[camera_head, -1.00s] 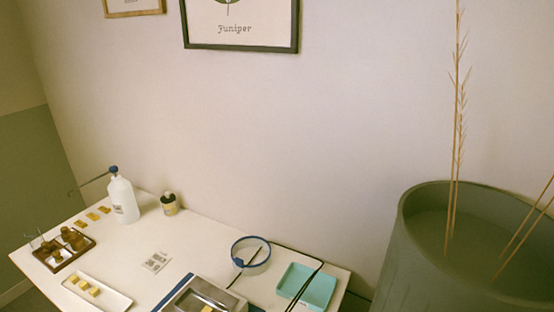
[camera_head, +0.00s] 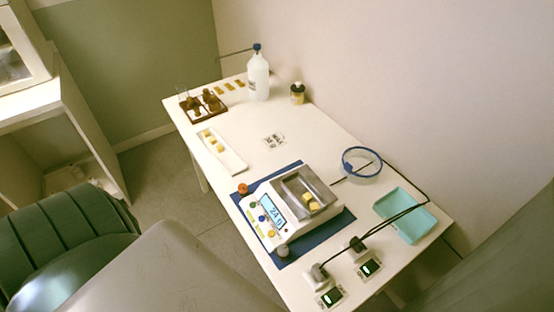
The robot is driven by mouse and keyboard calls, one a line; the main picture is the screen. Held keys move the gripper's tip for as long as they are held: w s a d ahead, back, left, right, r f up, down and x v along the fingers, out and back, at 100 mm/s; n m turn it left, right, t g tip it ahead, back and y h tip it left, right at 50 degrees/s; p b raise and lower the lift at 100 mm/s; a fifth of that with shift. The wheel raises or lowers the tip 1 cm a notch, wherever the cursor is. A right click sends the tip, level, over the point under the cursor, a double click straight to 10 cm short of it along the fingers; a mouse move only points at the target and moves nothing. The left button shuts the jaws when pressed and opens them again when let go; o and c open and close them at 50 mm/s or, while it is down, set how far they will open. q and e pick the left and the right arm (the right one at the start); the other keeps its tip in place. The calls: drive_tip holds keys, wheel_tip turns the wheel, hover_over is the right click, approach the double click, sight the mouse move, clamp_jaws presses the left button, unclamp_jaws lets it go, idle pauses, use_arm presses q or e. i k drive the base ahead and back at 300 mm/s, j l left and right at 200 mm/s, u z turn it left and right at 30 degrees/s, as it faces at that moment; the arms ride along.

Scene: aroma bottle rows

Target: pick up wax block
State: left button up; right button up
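Several small yellow wax blocks (camera_head: 213,142) sit in a row on a narrow white tray (camera_head: 234,162) at the left side of the white table. More yellow wax (camera_head: 312,201) lies in the metal pan of a scale (camera_head: 281,212), which stands on a blue mat (camera_head: 343,222). Several flat amber pieces (camera_head: 229,86) lie at the table's far edge; I cannot tell what they are. Neither of my grippers shows in the head view.
A brown rack with small bottles (camera_head: 203,105), a clear bottle with a blue cap (camera_head: 258,77) and a small dark bottle (camera_head: 297,93) stand at the back. A blue ring (camera_head: 361,163), teal tray (camera_head: 405,214) and cabled devices (camera_head: 329,297) occupy the right. Mid-table is mostly clear.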

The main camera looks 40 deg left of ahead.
sight(219, 148)
drive_tip(key=j+u, duration=0.7)
drive_tip(key=u, duration=0.15)
drive_tip(key=j+u, duration=0.1)
drive_tip(key=u, duration=0.4)
